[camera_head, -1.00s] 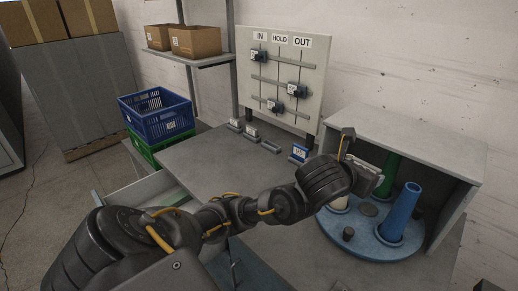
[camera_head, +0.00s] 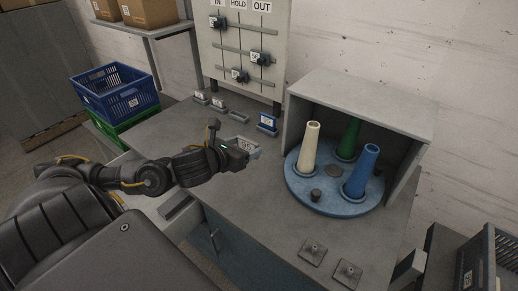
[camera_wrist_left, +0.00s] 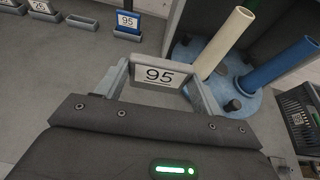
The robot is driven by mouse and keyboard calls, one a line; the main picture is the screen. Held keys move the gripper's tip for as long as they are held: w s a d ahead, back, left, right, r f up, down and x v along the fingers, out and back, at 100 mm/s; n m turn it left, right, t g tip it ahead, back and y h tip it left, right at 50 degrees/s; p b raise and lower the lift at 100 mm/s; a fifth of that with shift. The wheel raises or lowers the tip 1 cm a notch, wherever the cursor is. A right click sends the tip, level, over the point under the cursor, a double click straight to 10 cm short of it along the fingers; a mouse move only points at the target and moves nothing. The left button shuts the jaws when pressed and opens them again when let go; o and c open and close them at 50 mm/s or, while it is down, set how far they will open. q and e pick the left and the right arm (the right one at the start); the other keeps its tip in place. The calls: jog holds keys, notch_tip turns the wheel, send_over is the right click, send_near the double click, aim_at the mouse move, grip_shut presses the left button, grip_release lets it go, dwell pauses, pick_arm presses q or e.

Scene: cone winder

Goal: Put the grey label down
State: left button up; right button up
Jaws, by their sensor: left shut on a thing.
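The grey label (camera_wrist_left: 158,75), a grey-framed plate reading 95, is between the fingers of my left gripper (camera_wrist_left: 160,82) in the left wrist view. In the head view my left gripper (camera_head: 244,148) is shut on it over the grey table (camera_head: 270,185), left of the turntable. Whether the label touches the table I cannot tell. Beyond it stands a row of small holders: one is empty (camera_head: 239,116), and a blue label reading 95 (camera_head: 267,121) stands in the rightmost one. The wrist view shows this empty holder (camera_wrist_left: 82,23) and blue label (camera_wrist_left: 128,21) too. My right gripper is out of view.
A blue turntable (camera_head: 330,203) with cream, green and blue cones stands under a grey hood (camera_head: 365,98). A board marked IN, HOLD, OUT (camera_head: 238,45) stands behind. Blue (camera_head: 120,92) and green crates are at left. Two small square plates (camera_head: 313,250) lie at the front.

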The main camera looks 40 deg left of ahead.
pick_arm(q)
jog(key=shift+s+f+m+h, duration=0.1)
jog(key=shift+s+m+h, duration=0.2)
jog(key=shift+s+h, duration=0.15)
jog(key=shift+w+a+f+b, duration=0.15)
jog(key=shift+w+f+b, duration=0.4)
jog(key=shift+b, duration=0.6)
jog(key=shift+w+a+b, duration=0.2)
jog(key=shift+w+b, duration=0.2)
jog(key=w+a+f, duration=0.1)
jog(key=w+f, duration=0.1)
jog(key=w, duration=0.1)
jog(key=w+a+f, duration=0.1)
jog(key=w+f, duration=0.2)
jog(key=w, duration=0.1)
jog(key=w+a+f+b, duration=0.1)
jog(key=w+f, duration=0.2)
jog(key=shift+w+a, duration=0.25)
jog(key=shift+a, duration=0.15)
jog(key=f+b, duration=0.3)
jog(key=f, duration=0.1)
jog(key=shift+w+a+f, duration=0.1)
jog(key=shift+w, duration=0.25)
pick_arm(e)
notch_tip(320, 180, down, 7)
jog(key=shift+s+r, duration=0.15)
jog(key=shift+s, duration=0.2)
